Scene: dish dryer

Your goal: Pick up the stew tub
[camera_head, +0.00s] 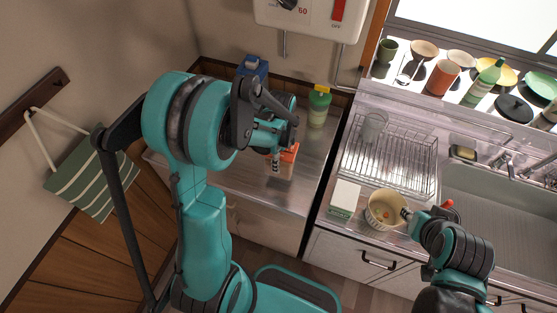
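A small box-like tub with an orange top (290,154) stands on the metal counter left of the sink unit. A round cream tub (372,212) with orange bits inside stands at the front of the sink counter. I cannot tell for certain which one is the stew tub. My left gripper (277,160) is at the orange-topped tub, with a striped fingertip at its left side; its other finger is not clear. My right gripper (415,212) is at the right rim of the cream tub; whether it grips the rim is unclear.
A wire dish rack (392,160) holds a clear glass (374,126). A white box (345,198) stands beside the cream tub. A green bottle (319,106) and a blue carton (252,68) stand at the back left. Dishes line the windowsill. The sink (500,205) is at right.

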